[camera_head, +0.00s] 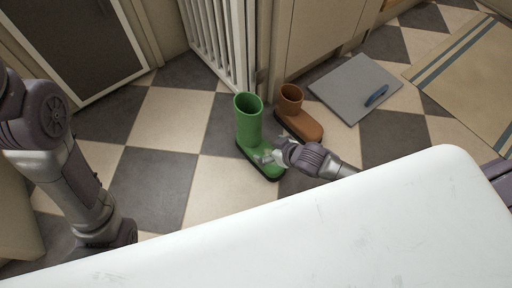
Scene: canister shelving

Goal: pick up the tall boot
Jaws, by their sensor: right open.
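The tall boot (249,126) is green with a dark sole and stands upright on the checkered floor, its toe pointing toward the lower right. My right gripper (266,157) is open, with its fingertips over the foot of the green boot; I cannot tell whether they touch it. A shorter brown boot (299,118) stands upright just to the right of the green one. My left arm comes in at the left; its gripper does not show.
A grey mat (356,88) with a blue item (376,95) on it lies behind the brown boot. A white slatted gate (216,36) stands behind the green boot. A striped rug (466,82) lies at the right. A white surface (300,236) fills the front.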

